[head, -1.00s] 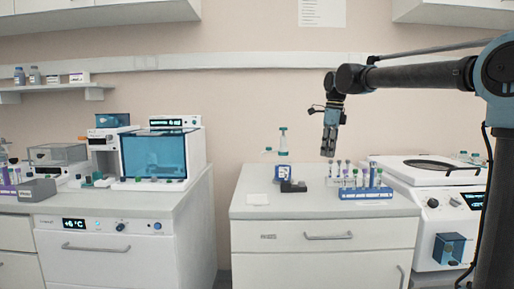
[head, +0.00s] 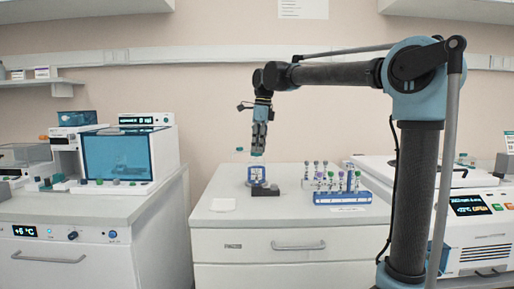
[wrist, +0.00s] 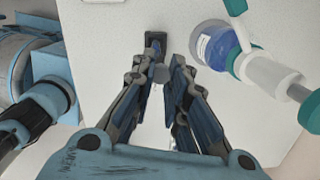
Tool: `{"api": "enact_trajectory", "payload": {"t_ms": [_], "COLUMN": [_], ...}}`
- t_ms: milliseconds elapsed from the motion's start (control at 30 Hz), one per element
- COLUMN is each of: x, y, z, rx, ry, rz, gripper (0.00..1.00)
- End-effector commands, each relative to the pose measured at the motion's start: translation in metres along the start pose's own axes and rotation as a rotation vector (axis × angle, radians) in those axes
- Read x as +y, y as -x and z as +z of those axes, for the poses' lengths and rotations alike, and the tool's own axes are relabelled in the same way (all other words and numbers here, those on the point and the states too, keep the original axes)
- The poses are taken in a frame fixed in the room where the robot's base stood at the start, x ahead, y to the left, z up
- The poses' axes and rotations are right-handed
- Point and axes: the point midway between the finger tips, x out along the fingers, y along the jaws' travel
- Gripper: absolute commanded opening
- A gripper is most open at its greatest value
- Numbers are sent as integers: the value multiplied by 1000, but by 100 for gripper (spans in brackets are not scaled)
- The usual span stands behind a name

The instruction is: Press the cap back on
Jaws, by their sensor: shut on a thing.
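My gripper (head: 258,152) hangs fingers-down above the small black block (head: 265,190) on the middle bench. In the wrist view my gripper (wrist: 160,78) is shut on a small grey cap (wrist: 160,72) held between the fingertips. The black block (wrist: 153,37) shows just beyond the fingertips, partly hidden by them. A tube in the block cannot be made out clearly. The cap is too small to tell in the head view.
A dispenser bottle with a blue label (head: 257,175) stands close beside the block; it also shows in the wrist view (wrist: 212,45). A blue rack (head: 342,197) of capped tubes stands to the right. A white pad (head: 222,205) lies at the left; the bench front is clear.

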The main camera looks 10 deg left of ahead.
Motion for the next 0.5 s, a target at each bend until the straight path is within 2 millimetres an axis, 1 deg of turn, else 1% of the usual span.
{"api": "enact_trajectory", "payload": {"t_ms": [267, 500], "x": [3, 4], "y": [-2, -13], "z": [6, 5], "rx": [0, 0], "ry": [9, 9], "rz": [1, 1], "gripper": [6, 6]}}
